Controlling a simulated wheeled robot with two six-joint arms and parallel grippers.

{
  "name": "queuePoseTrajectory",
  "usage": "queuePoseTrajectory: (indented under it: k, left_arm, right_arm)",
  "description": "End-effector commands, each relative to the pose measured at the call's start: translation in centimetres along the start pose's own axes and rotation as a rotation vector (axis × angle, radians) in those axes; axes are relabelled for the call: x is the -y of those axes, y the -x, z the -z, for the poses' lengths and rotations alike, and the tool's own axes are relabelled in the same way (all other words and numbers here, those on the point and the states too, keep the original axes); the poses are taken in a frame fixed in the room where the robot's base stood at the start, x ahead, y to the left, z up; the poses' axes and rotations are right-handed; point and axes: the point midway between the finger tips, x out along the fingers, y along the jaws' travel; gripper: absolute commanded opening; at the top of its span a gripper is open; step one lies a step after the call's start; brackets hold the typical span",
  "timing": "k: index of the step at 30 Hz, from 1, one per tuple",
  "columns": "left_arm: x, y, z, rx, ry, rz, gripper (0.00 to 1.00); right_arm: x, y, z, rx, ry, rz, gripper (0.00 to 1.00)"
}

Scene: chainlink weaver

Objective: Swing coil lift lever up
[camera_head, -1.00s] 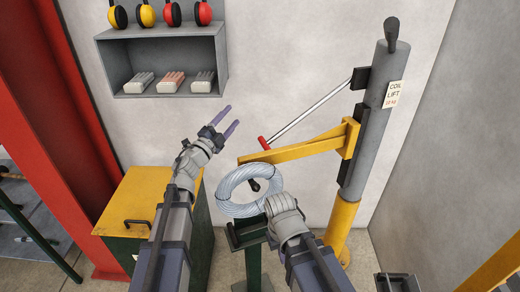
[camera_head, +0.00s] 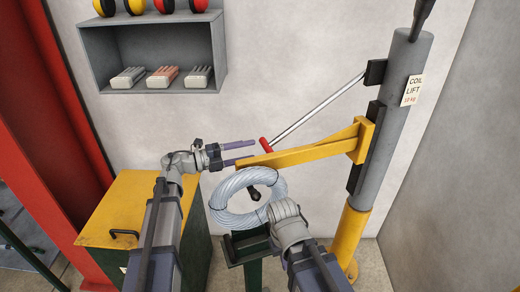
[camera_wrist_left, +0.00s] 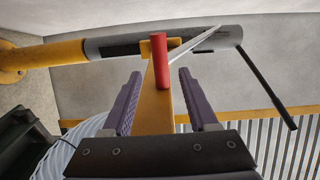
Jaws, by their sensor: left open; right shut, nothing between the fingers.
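The lift lever is a thin silver rod (camera_head: 318,108) with a red grip (camera_head: 265,144) at its low end. It slopes up right to the grey coil lift post (camera_head: 392,135). My left gripper (camera_head: 255,150) is open, its fingertips just short of the red grip. In the left wrist view the red grip (camera_wrist_left: 158,60) stands upright between and beyond the two purple fingers (camera_wrist_left: 158,88); contact cannot be confirmed.
A yellow boom (camera_head: 310,148) runs below the lever from the post. A pale wire coil (camera_head: 232,216) hangs under its end, above a dark green stand (camera_head: 240,253). A yellow-topped cabinet (camera_head: 130,208) stands left. A grey wall shelf (camera_head: 100,48) is above.

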Motion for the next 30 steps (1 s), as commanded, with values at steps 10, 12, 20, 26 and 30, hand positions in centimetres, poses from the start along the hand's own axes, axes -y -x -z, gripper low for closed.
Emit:
queuePoseTrajectory:
  k: [10,12,20,26,30]
  left_arm:
    - [0.0,-4.3,0.0,-0.001,0.000,0.001,0.59]
    - [0.0,-4.5,0.0,0.000,0.000,0.001,0.59]
    - [0.0,-4.7,0.0,0.001,0.000,0.001,0.59]
    - [0.0,-4.7,0.0,0.001,0.000,0.001,0.41]
    - [0.0,-4.7,0.0,0.001,0.000,0.001,0.26]
  right_arm:
    - [0.0,-0.1,0.0,0.000,0.000,0.000,0.00]
    - [0.0,-0.1,0.0,0.000,0.000,0.000,0.00]
    - [0.0,-0.1,0.0,0.000,0.000,0.000,0.00]
    - [0.0,-0.1,0.0,0.000,0.000,0.000,0.00]
    - [0.0,-0.1,0.0,0.000,0.000,0.000,0.00]
